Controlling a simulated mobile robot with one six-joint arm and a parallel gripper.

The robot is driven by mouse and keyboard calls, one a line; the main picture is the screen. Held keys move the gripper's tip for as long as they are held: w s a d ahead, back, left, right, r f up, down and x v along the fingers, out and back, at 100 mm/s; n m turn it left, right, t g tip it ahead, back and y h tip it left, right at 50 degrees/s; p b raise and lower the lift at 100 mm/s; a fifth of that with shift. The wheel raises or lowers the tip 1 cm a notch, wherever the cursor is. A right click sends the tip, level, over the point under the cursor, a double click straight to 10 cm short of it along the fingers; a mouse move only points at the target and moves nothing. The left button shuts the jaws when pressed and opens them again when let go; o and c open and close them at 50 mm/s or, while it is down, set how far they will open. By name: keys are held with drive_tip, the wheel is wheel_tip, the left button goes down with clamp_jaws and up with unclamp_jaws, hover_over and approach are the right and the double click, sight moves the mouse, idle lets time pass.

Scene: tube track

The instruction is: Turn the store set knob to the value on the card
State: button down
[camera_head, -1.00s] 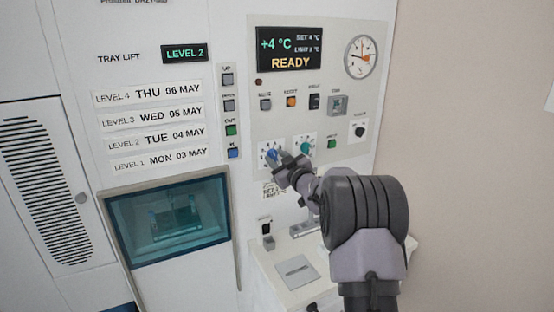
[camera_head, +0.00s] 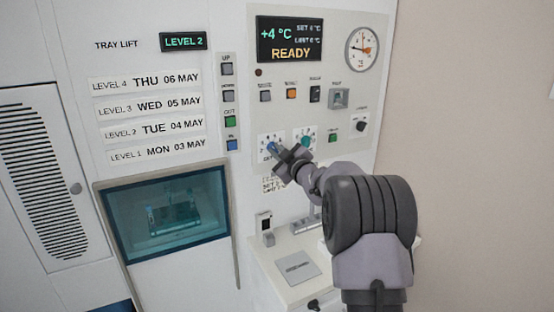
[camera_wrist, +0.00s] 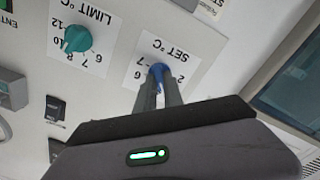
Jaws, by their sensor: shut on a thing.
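The blue SET °C knob (camera_head: 271,147) sits on the white panel, and its numbered dial also shows in the wrist view (camera_wrist: 157,70). My gripper (camera_wrist: 160,84) is shut on the blue knob, a finger on either side; in the head view it reaches the knob from the lower right (camera_head: 282,153). The knob's pointer is largely hidden by the fingers. A small white card (camera_head: 271,186) is below the knob, partly covered by my gripper, its text too small to read surely. The display (camera_head: 290,41) shows +4 °C and READY; its small set value is blurred.
The teal LIMIT °C knob (camera_wrist: 77,38) is close beside the blue one. Several buttons and switches, such as the orange button (camera_head: 291,93), sit above. A round gauge (camera_head: 362,48) is at the upper right. A white ledge (camera_head: 290,285) juts out below.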

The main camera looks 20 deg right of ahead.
drive_tip(key=n+b, duration=0.1)
drive_tip(key=n, duration=0.1)
drive_tip(key=n+b, duration=0.4)
drive_tip(key=shift+f, duration=0.25)
drive_tip(key=n+b, duration=0.3)
drive_tip(key=n, duration=0.3)
drive_tip(key=shift+b, duration=0.35)
drive_tip(key=shift+r, duration=0.1)
drive_tip(key=c, duration=1.5)
unclamp_jaws()
drive_tip(key=shift+o, duration=0.2)
drive_tip(key=shift+s, duration=0.1)
drive_tip(key=s+p, duration=0.1)
drive_tip(key=s, duration=1.6)
drive_tip(key=shift+d, duration=0.25)
drive_tip(key=shift+s, duration=0.1)
